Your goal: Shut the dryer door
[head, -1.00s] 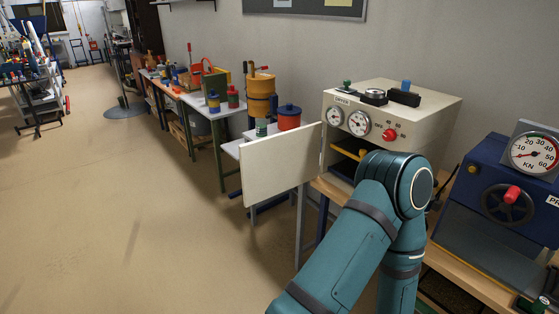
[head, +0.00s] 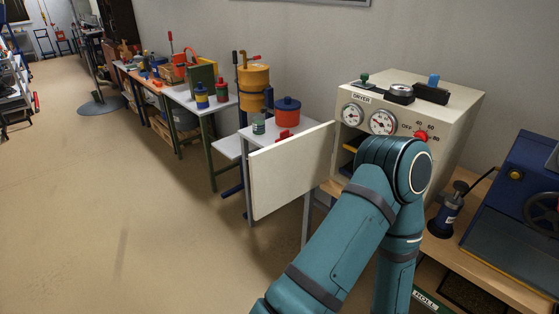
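The dryer (head: 455,121) is a cream box on a wooden bench, with dials and a red knob on its front. Its door (head: 291,170) is a pale flat panel standing wide open, swung out to the left from the front's left edge. Part of the dark inside shows, with a yellow edge in it. My teal arm (head: 350,221) rises from the bottom and bends in front of the dryer, covering much of the opening. Neither gripper shows in the head view, so I cannot see whether one is at the door.
Left of the dryer, a small table holds a red pot (head: 286,113) and a glass jar (head: 258,125), close behind the door. The floor at left is clear.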

